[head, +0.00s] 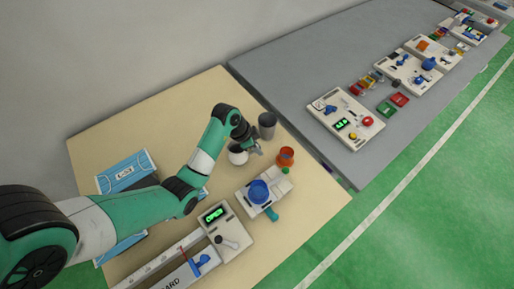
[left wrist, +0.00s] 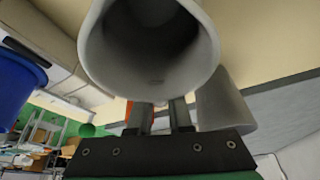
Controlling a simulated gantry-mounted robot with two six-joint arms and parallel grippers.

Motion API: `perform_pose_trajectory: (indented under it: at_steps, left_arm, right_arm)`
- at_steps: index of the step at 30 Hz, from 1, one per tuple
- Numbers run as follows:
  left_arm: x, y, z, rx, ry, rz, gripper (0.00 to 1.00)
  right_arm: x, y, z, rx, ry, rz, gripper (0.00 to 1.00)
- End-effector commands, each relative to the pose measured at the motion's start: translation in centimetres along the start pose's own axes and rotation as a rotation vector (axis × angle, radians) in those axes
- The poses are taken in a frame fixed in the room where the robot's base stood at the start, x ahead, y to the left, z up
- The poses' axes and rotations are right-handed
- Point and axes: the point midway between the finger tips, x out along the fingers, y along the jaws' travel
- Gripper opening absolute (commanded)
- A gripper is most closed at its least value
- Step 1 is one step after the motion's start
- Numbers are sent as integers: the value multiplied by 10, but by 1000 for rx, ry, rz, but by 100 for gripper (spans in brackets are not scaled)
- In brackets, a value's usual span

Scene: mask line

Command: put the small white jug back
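The small white jug (head: 237,156) is at the far side of the cream table, close to my left gripper (head: 256,149). In the left wrist view the jug (left wrist: 150,62) is large, its round open mouth facing the camera, and looks empty. The fingers of my left gripper (left wrist: 163,116) sit a little apart, right at the jug's side, and appear shut on it. The jug's body hides the fingertips and the exact point of contact. My right gripper is not in view.
A grey cup (head: 267,126) stands just behind the left gripper, an orange cup (head: 286,157) to its right. A blue bowl-like piece (head: 258,191) sits on a pale device nearer the front. A scale with a green display (head: 214,215) and blue mask box (head: 125,171) lie nearby.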

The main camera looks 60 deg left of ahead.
Motion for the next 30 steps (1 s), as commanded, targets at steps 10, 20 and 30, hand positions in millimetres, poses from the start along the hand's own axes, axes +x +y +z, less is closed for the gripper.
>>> perform_pose_trajectory:
  at_steps: [10, 20, 30]
  left_arm:
    - [0, 0, 0, 0, 0, 0, 46]
    - [-39, -1, -4, -1, 1, -3, 46]
    - [-113, 0, -3, -1, 0, -3, 46]
  right_arm:
    - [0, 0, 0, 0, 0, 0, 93]
    - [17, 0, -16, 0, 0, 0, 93]
    - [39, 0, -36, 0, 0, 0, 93]
